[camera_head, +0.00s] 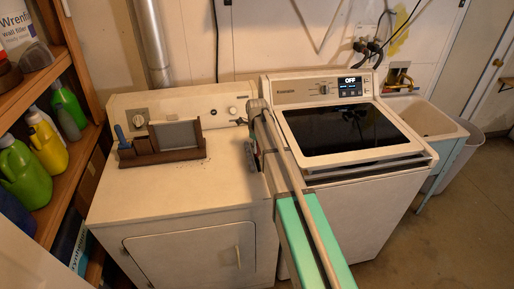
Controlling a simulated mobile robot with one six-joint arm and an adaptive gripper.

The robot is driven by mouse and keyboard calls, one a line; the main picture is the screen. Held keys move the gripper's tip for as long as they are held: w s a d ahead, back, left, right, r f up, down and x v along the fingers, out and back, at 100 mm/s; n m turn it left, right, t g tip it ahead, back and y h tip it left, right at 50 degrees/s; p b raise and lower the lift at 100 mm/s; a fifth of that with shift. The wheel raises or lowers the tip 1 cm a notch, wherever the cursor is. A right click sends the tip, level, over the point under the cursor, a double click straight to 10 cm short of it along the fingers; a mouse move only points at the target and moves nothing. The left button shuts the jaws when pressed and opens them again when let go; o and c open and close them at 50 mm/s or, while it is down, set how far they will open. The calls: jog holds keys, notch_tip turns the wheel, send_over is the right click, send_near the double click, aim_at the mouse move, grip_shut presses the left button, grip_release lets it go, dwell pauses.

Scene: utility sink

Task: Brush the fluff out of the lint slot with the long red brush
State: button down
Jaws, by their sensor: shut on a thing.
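My gripper (251,160) is small and dark in this view, over the right part of the white dryer's top (225,170), beside the washer. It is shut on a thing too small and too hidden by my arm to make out. No red brush can be clearly seen. A brown wooden holder (150,158) stands on the left of the dryer top, with a grey framed panel (176,134) upright in it and a blue-handled tool (121,136) at its left end. Small dark specks (190,163) lie in front of the holder. I cannot make out the lint slot or its fluff.
The washer (345,125) stands to the right with its dark lid shut and a display reading OFF. A utility sink (425,118) is beyond it. Shelves with bottles (45,145) line the left side. The dryer top between holder and gripper is clear.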

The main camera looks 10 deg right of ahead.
jog(key=shift+r, duration=0.1)
notch_tip(320, 180, up, 15)
jog(key=p, duration=1.5)
dwell(0.8)
dwell(0.6)
